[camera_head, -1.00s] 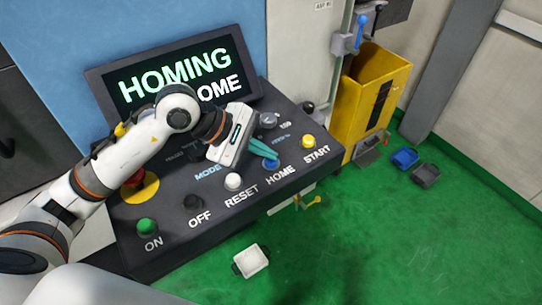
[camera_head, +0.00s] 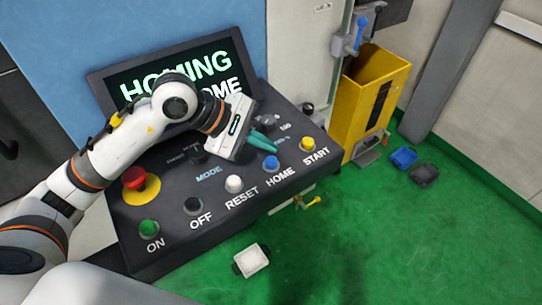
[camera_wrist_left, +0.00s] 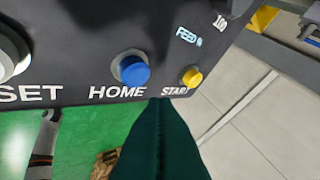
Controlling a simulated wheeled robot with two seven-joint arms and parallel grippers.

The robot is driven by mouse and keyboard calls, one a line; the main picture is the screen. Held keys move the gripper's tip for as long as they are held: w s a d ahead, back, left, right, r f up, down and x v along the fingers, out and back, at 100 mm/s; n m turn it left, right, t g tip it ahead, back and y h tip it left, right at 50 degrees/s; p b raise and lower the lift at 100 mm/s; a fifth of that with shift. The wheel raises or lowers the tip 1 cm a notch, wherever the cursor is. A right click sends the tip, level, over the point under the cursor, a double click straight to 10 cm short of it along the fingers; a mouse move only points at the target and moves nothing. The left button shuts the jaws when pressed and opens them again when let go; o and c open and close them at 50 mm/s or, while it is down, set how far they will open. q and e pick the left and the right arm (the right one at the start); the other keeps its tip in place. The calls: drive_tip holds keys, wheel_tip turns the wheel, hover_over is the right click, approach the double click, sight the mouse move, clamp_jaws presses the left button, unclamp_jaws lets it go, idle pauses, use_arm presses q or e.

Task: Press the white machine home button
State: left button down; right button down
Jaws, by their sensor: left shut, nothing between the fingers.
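The blue button (camera_head: 271,162) above the HOME label stands on the dark sloped console (camera_head: 175,225), between the white RESET button (camera_head: 234,183) and the yellow START button (camera_head: 307,144). My left gripper (camera_head: 272,145) is shut and empty, its teal fingers just behind the blue button in the head view. In the left wrist view the blue button (camera_wrist_left: 133,68) shows clear of the shut fingers (camera_wrist_left: 160,105), with a gap to their tips. The screen (camera_head: 180,75) reads HOMING and part of HOME, partly hidden by my arm. My right gripper is not in view.
A green ON button (camera_head: 148,227), black OFF button (camera_head: 193,205) and red stop button (camera_head: 134,177) are on the console. A yellow bin (camera_head: 365,105) stands right of it.

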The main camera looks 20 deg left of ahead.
sight(265, 162)
use_arm(q)
drive_tip(key=shift+r+p, duration=0.7)
drive_tip(key=shift+r, duration=1.15)
